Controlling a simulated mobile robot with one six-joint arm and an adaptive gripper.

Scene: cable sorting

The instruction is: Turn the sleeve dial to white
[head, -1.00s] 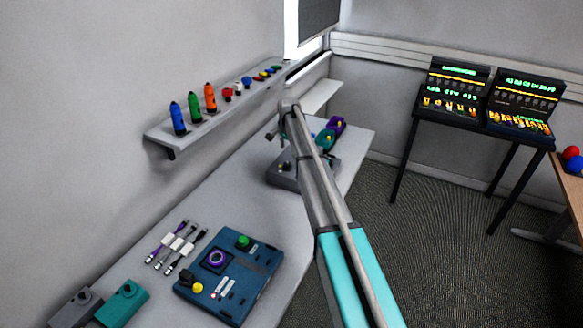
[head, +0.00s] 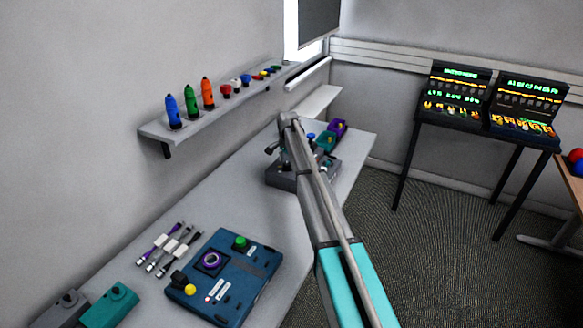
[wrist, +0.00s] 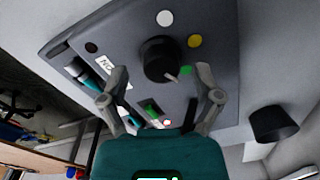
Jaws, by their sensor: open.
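The sleeve dial seems to be the round black knob (wrist: 158,58) on a grey panel (wrist: 228,62) in the wrist view. Its pale pointer aims toward the lower right, near a green mark (wrist: 186,71). A white mark (wrist: 165,18) is above the knob, and a yellow mark (wrist: 195,41) is to its right. My gripper (wrist: 160,72) is open, with one finger on either side of the knob and clear gaps. In the head view, the grey unit (head: 283,178) stands at the table's far end, and my arm hides its dial.
A blue panel (head: 245,268) with a purple ring and several cables (head: 168,248) lie nearer on the table (head: 215,205). A wall shelf (head: 155,130) holds coloured bottles. A black post (wrist: 273,125) stands beside the panel in the wrist view.

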